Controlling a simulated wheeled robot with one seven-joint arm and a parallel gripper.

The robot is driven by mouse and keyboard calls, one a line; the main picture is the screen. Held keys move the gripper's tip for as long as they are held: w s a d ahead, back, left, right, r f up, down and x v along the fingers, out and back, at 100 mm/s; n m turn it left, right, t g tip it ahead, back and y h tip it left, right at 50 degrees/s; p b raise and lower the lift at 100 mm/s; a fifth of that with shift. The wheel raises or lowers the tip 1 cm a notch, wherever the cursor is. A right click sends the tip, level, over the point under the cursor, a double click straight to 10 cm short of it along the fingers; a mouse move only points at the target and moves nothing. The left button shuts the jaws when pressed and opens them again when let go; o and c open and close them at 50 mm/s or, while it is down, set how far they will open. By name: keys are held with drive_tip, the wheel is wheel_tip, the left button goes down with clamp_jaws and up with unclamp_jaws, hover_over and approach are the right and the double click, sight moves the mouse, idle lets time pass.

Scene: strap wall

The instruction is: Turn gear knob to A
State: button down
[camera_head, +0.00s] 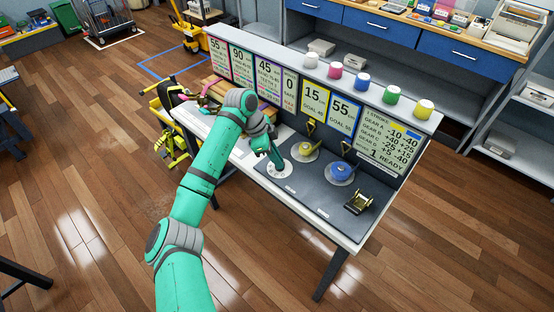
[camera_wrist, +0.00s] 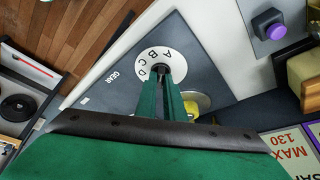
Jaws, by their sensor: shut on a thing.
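The gear knob's white dial (camera_wrist: 150,62) with letters A, B, C and D shows in the wrist view, on the dark panel marked GEAR. It also shows in the head view (camera_head: 276,171), at the left end of the panel. My gripper (camera_wrist: 163,72) is over the dial with its fingers close together, shut on the small dark knob at the dial's centre. The fingers hide most of the knob, so I cannot tell which letter it points to. In the head view my gripper (camera_head: 277,165) reaches down onto the dial.
A yellow reel (camera_head: 305,151), a blue reel (camera_head: 342,171) and a brass ratchet buckle (camera_head: 359,201) are on the same panel (camera_head: 310,190). A sign board (camera_head: 390,140) with numbers stands behind it, with several coloured jars on top. A purple button (camera_wrist: 270,26) shows in the wrist view.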

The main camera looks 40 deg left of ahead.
drive_tip(key=shift+w+m+g, duration=0.15)
drive_tip(key=shift+m+g, duration=0.25)
drive_tip(key=shift+m, duration=0.6)
drive_tip(key=c, duration=1.9)
unclamp_jaws()
drive_tip(key=shift+o, duration=0.2)
drive_tip(key=shift+a+r, duration=0.1)
drive_tip(key=shift+r, duration=0.15)
drive_tip(key=v, duration=1)
drive_tip(key=shift+a, duration=0.2)
